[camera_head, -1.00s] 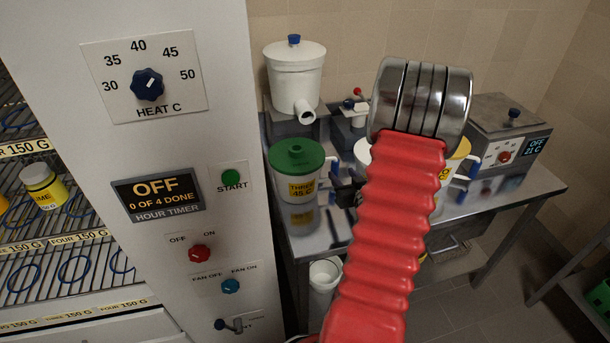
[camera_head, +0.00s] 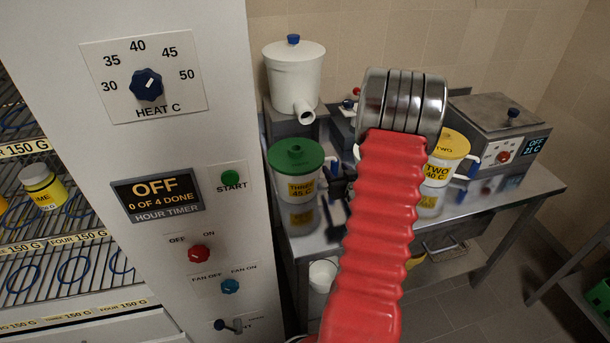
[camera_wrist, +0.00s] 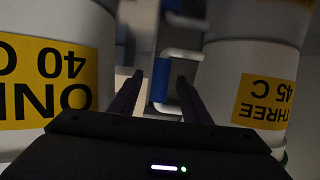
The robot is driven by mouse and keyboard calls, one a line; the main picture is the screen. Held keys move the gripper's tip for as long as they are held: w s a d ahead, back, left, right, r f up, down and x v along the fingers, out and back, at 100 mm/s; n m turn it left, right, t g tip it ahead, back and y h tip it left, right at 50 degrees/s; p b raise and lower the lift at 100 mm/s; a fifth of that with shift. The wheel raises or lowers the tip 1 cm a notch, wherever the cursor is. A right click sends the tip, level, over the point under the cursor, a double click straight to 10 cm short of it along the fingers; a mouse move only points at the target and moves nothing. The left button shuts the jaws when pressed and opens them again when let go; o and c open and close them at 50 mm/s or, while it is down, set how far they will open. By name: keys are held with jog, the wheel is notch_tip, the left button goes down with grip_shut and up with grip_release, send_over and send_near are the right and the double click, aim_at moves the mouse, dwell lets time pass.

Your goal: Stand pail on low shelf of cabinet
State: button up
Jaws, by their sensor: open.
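A white pail with a green lid (camera_head: 295,158), labelled THREE 45 C, stands on the steel table. Its label also shows upside down at the right of the wrist view (camera_wrist: 264,101). My gripper (camera_wrist: 161,92) is open between this pail and a white pail labelled ONE 40 C (camera_wrist: 48,82). A white handle with a blue grip (camera_wrist: 159,92) shows between and beyond my fingers; I cannot tell whether they touch it. A yellow-lidded pail, TWO (camera_head: 436,172), stands right of my red arm. The cabinet (camera_head: 190,262) fills the left, with wire shelves (camera_head: 62,205).
Yellow jars (camera_head: 42,188) stand on a cabinet shelf. A white lidded vessel with a spout (camera_head: 293,75) stands behind pail THREE. A steel box (camera_head: 500,122) is at the table's right. Another white container (camera_head: 322,272) is below the table top (camera_head: 490,200).

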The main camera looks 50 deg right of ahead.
jog(key=shift+c, duration=0.5)
grip_shut()
dwell(0.4)
